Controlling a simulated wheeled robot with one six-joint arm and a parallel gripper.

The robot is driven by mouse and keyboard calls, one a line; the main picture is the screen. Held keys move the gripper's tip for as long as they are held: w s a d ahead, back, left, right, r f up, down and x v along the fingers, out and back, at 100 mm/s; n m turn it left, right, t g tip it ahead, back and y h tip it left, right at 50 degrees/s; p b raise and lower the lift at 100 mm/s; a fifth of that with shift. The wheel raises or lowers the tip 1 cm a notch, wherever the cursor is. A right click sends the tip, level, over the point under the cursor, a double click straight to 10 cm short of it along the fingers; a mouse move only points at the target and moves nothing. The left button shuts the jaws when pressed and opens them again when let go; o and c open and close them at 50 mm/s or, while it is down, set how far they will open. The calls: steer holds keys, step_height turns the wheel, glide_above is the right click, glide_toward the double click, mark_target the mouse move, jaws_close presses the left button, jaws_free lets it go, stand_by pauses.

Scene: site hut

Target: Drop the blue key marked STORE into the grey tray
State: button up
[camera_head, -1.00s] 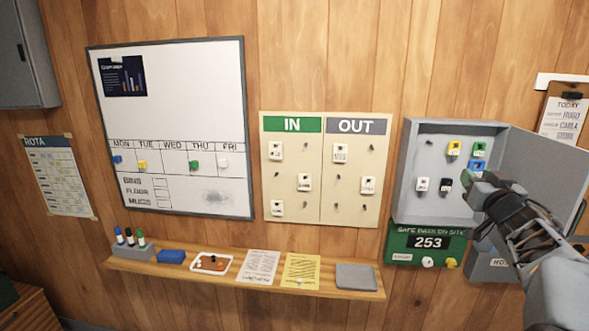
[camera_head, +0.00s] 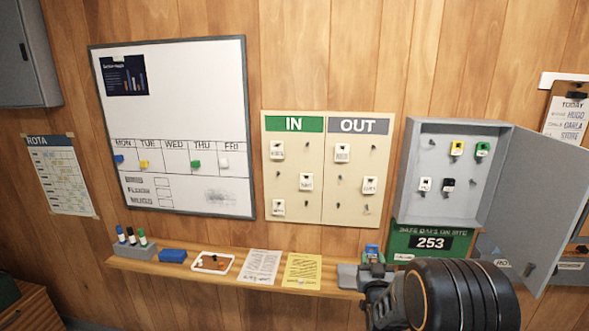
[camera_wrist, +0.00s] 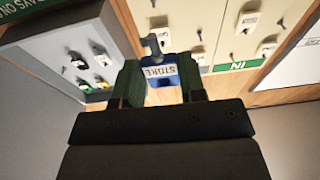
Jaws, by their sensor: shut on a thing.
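My gripper (camera_head: 373,260) is shut on the blue key (camera_head: 372,249), which stands up between the fingertips. In the wrist view the key's blue tag (camera_wrist: 161,75) shows a white label reading STORE upside down, between the two fingers. The grey tray (camera_head: 346,274) lies at the right end of the wooden shelf, partly hidden behind my gripper. In the head view the key appears just above and right of the tray; the exact gap cannot be told. I cannot make out the tray in the wrist view.
The open key cabinet (camera_head: 406,170) holds yellow, green, white and black keys; its door (camera_head: 540,205) swings out to the right.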

steer(key=a+f+n+y, duration=0.1)
steer(key=a+f+y, duration=0.1)
steer(key=a, duration=0.4)
steer(key=shift+f, duration=0.5)
